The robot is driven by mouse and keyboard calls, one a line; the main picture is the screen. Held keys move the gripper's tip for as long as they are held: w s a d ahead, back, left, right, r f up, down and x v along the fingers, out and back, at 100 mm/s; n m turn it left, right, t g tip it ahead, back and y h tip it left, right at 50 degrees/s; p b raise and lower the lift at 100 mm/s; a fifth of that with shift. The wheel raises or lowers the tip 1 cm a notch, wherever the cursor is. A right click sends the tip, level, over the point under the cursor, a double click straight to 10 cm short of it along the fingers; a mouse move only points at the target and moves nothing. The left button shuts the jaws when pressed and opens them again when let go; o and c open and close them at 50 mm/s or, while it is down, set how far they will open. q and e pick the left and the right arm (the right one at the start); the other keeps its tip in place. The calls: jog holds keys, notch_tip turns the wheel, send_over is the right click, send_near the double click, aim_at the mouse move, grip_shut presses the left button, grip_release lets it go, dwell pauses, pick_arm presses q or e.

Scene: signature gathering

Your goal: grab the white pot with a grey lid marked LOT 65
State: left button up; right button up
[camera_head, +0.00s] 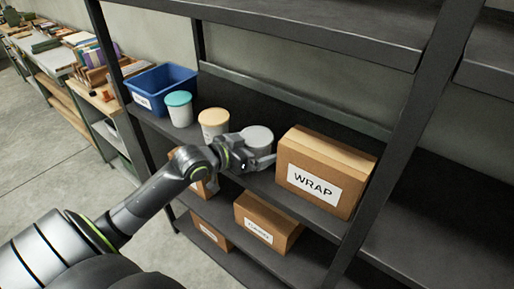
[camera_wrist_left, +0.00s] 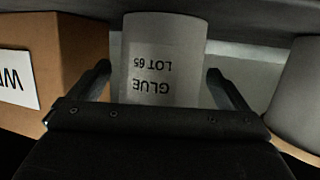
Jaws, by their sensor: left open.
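The white pot with a grey lid (camera_head: 257,138) stands upright on the upper shelf, between the orange-lidded pot and the WRAP box. In the left wrist view the pot (camera_wrist_left: 162,62) shows upside down, with the words GLUE and LOT 65 on its side. My left gripper (camera_head: 254,161) is at the front of this pot. In the wrist view its two open fingers (camera_wrist_left: 160,83) lie to either side of the pot's body, with gaps showing. The pot's lower body is hidden behind the gripper in the head view. My right gripper is not in view.
The WRAP carton (camera_head: 322,173) stands close on the right. A pot with an orange lid (camera_head: 213,121), one with a teal lid (camera_head: 179,108) and a blue bin (camera_head: 162,87) stand to the left. More cartons (camera_head: 267,222) sit on the shelf below. A dark upright (camera_head: 398,145) rises at the right.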

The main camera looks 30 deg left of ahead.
pick_arm(q)
jog(key=shift+w, duration=0.2)
jog(key=c, duration=1.4)
